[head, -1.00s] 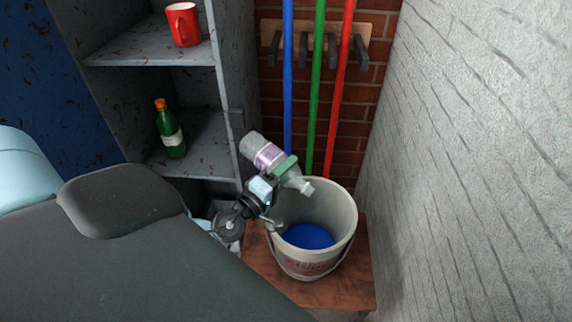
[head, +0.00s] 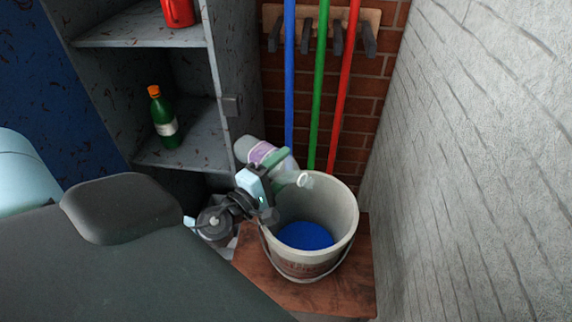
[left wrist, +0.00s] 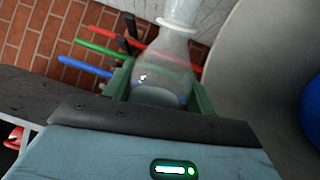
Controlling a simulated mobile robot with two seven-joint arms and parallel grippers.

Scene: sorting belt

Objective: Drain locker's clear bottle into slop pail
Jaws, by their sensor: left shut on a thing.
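The clear bottle (head: 257,151) with a purple label is held in my left gripper (head: 279,168), which is shut on its middle. The bottle is tilted, its open neck pointing right and slightly down above the slop pail's rim. The left wrist view shows the bottle (left wrist: 160,75) between the green fingers (left wrist: 160,92). The slop pail (head: 338,222) is light grey with blue at its bottom. It stands below the bottle's mouth. No stream of liquid can be made out. My right gripper is not in view.
The grey locker (head: 180,150) stands open at left, with a green bottle (head: 165,122) and a red mug (head: 178,12) on its shelves. Blue, green and red poles (head: 318,100) hang behind the pail. A pale wall (head: 470,150) closes the right side.

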